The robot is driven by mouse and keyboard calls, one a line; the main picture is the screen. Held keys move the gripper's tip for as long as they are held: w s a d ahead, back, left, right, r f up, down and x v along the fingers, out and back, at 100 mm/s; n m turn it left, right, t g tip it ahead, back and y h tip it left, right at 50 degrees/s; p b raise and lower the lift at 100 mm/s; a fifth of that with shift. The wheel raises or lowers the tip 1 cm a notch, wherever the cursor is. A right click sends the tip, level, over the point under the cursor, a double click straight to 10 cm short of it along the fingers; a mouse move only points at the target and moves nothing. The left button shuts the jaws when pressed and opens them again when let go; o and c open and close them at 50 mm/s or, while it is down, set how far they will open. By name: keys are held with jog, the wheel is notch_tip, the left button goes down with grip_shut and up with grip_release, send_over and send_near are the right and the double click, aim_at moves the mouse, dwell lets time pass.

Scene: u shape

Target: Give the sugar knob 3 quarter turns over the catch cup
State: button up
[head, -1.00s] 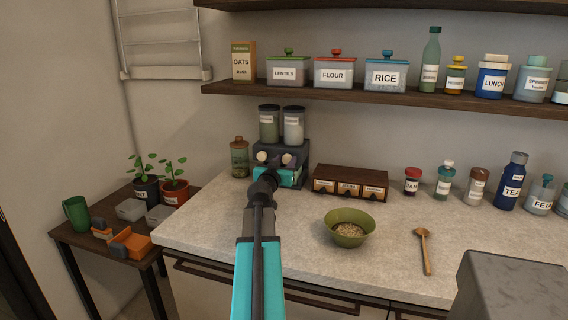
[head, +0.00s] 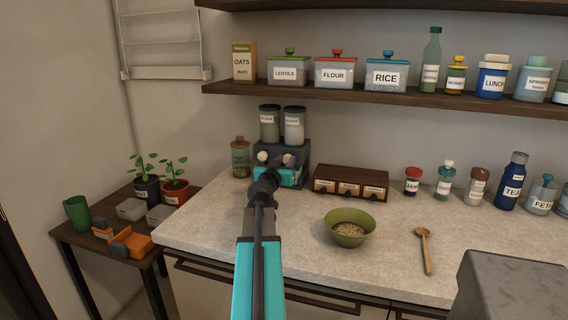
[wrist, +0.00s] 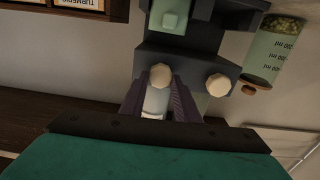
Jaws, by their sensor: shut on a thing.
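A dark dispenser (head: 300,160) with two canisters on top stands at the back left of the counter. The right canister (head: 293,125) holds pale contents; the labels are too small to read surely. My gripper (wrist: 158,92) is shut on the cream knob (wrist: 160,75) on the left in the wrist view, which is the dispenser's right one in the head view. The other cream knob (wrist: 219,85) is free; it also shows in the head view (head: 262,156). A pale green square thing (wrist: 171,18), possibly the catch cup, sits by the dispenser's base. My gripper hides that area in the head view.
A corked jar (head: 240,158) stands close left of the dispenser, and a wooden drawer box (head: 350,182) close right. A green bowl (head: 350,228) and a wooden spoon (head: 425,250) lie nearer the front. A shelf (head: 400,98) overhangs the back. The counter's front left is mostly clear.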

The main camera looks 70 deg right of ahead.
jog(key=shift+d+n+b, duration=0.1)
jog(key=shift+n+b, duration=0.35)
jog(key=shift+n, duration=0.25)
jog(key=n+b, duration=0.1)
jog(key=n, duration=0.1)
jog(key=shift+n, duration=0.3)
jog(key=n+b, duration=0.1)
jog(key=n, duration=0.3)
jog(key=shift+n, duration=0.4)
jog(key=n, duration=0.4)
jog(key=shift+p, duration=0.35)
jog(key=n+p, duration=0.1)
jog(key=n, duration=0.4)
jog(key=shift+f, duration=0.1)
jog(key=o, duration=1)
jog(key=shift+d, duration=0.1)
jog(key=shift+w+f, duration=0.1)
